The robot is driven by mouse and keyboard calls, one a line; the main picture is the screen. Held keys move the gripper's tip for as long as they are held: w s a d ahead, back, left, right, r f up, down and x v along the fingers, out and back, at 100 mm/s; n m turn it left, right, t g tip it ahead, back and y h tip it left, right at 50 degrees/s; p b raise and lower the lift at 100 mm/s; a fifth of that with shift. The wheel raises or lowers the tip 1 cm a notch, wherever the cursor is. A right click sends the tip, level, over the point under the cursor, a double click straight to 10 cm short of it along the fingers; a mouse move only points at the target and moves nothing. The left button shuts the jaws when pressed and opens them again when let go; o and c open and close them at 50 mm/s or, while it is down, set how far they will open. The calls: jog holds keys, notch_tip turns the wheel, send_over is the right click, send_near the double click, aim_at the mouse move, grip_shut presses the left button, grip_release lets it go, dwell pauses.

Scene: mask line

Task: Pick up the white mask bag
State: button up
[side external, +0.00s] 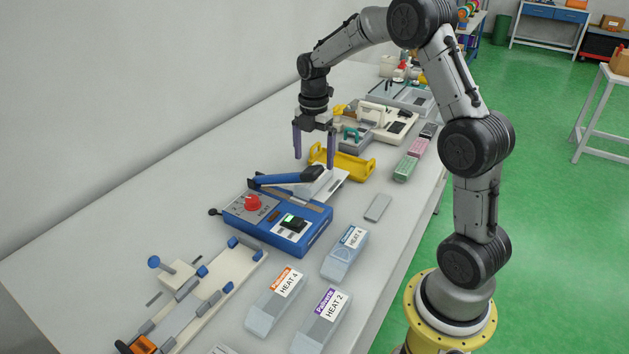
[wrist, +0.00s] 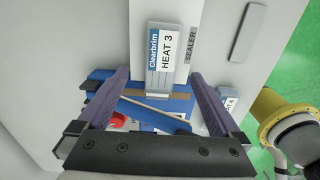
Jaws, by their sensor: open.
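A pale mask bag (wrist: 160,60) labelled "Clearbrim HEAT 3" lies at the blue heat sealer (wrist: 97,100), on the sealer's white plate. In the side view the bag (side external: 313,187) is partly hidden by the lever and a finger. My gripper (side external: 314,163) is open and empty above the plate end of the sealer (side external: 281,228). In the wrist view the two purple fingers of my gripper (wrist: 160,75) lie on either side of the bag's lower part, with gaps beside it. I cannot tell the exact height left.
Several labelled pale bags lie in front, including the orange-labelled HEAT 4 bag (side external: 274,302) and purple-labelled HEAT 2 bag (side external: 321,322). A yellow tray (side external: 357,170) stands behind the sealer. A white fixture (side external: 205,300) is at front left. The sealer's blue lever (side external: 285,179) is close by.

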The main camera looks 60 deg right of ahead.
jog(key=shift+s+f, duration=0.1)
jog(key=shift+f, duration=2.65)
jog(key=c, duration=1.3)
jog(key=shift+c, duration=0.2)
jog(key=shift+r, duration=0.1)
